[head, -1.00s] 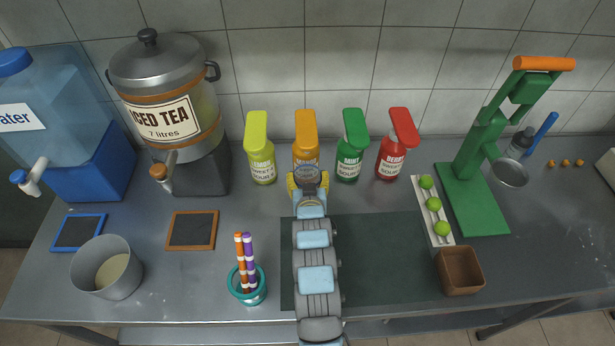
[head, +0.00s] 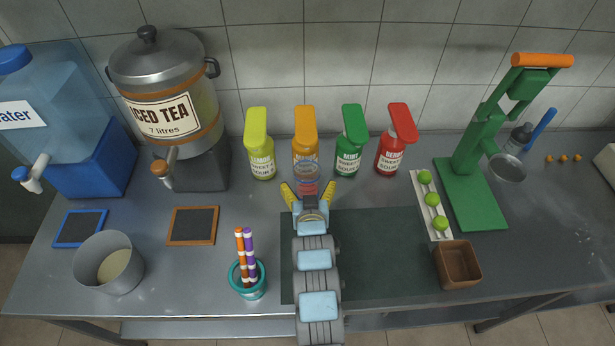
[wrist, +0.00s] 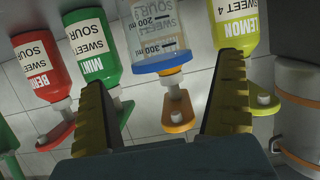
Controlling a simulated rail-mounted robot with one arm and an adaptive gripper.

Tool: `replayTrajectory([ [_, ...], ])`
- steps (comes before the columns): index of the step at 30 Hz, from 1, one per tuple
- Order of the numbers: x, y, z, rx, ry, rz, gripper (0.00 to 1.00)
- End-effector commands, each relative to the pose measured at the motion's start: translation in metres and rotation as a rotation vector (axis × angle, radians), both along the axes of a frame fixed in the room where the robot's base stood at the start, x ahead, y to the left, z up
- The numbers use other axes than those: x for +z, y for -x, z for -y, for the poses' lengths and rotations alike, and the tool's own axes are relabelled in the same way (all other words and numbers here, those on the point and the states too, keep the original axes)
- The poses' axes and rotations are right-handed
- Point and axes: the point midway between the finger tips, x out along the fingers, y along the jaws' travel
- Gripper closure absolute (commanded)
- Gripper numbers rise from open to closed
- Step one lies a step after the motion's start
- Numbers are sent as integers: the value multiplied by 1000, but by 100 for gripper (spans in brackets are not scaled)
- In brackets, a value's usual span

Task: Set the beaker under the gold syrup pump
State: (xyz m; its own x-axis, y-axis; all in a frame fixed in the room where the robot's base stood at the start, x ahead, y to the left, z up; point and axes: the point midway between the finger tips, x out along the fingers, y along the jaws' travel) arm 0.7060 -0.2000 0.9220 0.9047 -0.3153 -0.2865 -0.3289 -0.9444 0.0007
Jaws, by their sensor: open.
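The clear beaker (head: 306,172), with a bluish rim and printed volume marks, stands upright in front of the gold syrup bottle (head: 304,146), at its pump's front. In the wrist view the beaker (wrist: 156,30) overlaps the bottle, and the orange pump head (wrist: 178,112) shows past the beaker's rim. I cannot tell exactly how the spout lines up with the beaker's mouth. My gripper (head: 308,194) is open and empty, its yellow fingers spread wide on the near side of the beaker. In the wrist view the fingers of my gripper (wrist: 165,85) appear on either side, apart from it.
The lemon bottle (head: 260,145) stands left of the gold one; mint (head: 350,142) and berry (head: 395,140) bottles stand right. A cup of straws (head: 247,280) is at the front left. A lime tray (head: 420,200) and green press (head: 472,195) are at right.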

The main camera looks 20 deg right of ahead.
Motion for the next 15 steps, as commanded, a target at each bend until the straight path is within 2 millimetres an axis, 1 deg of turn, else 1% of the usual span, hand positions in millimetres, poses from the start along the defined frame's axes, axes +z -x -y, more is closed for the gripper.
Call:
replayTrajectory([
  [1, 2, 7, -2, 0, 0, 0, 0],
  [6, 9, 27, -9, 0, 1, 2, 0],
  [12, 14, 44, -15, 0, 0, 1, 0],
  [15, 15, 48, -17, 0, 0, 0, 0],
])
